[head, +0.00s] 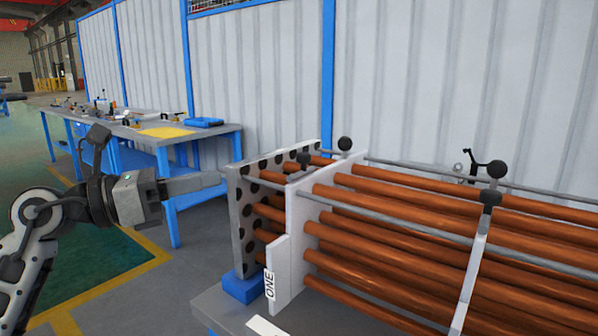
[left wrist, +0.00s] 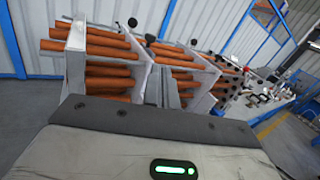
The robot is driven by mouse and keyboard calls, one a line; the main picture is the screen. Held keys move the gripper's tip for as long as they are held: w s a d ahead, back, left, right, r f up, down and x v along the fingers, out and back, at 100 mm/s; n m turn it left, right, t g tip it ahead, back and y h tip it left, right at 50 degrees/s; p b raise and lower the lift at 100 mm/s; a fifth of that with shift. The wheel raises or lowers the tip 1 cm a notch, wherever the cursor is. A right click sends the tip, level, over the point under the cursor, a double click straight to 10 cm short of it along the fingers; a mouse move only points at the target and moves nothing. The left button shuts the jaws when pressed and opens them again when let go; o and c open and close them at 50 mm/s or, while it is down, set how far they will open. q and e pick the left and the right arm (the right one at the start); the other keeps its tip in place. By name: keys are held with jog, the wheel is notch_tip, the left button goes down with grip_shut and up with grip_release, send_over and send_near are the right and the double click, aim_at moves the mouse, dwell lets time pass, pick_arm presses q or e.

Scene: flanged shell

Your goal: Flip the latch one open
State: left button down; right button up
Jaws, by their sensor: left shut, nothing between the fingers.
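The white plate marked ONE (head: 283,275) stands upright near the left end of a bundle of copper tubes (head: 400,228). Two black ball knobs show near its top, the nearer knob (head: 304,158) and the farther knob (head: 344,143). I cannot tell which part is the moving latch. A grey perforated end plate (head: 240,225) stands left of the white plate. My left gripper (head: 222,179) is shut and empty, its tips by the perforated plate's upper left edge; contact is unclear. Its shut fingers (left wrist: 163,75) also show in the left wrist view, before the tubes. My right gripper is out of view.
A grey arm with a black knob (head: 496,169) crosses the tubes at right. A blue block (head: 243,287) sits under the end plate on the grey table (head: 212,308). A blue workbench (head: 168,148) stands behind; floor at left is open.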

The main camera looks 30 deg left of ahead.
pick_arm(q)
jog(key=shift+s+a+r+m+y, duration=0.15)
jog(key=shift+a+r+m+y, duration=0.3)
jog(key=shift+a, duration=0.2)
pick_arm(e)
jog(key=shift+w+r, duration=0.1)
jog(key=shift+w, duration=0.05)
pick_arm(q)
jog(key=shift+f, duration=0.1)
jog(key=p, duration=0.3)
send_near(297, 158)
jog(key=x, duration=0.5)
jog(key=shift+s+d, duration=0.1)
jog(key=shift+p+x, duration=0.4)
jog(key=shift+x, duration=0.55)
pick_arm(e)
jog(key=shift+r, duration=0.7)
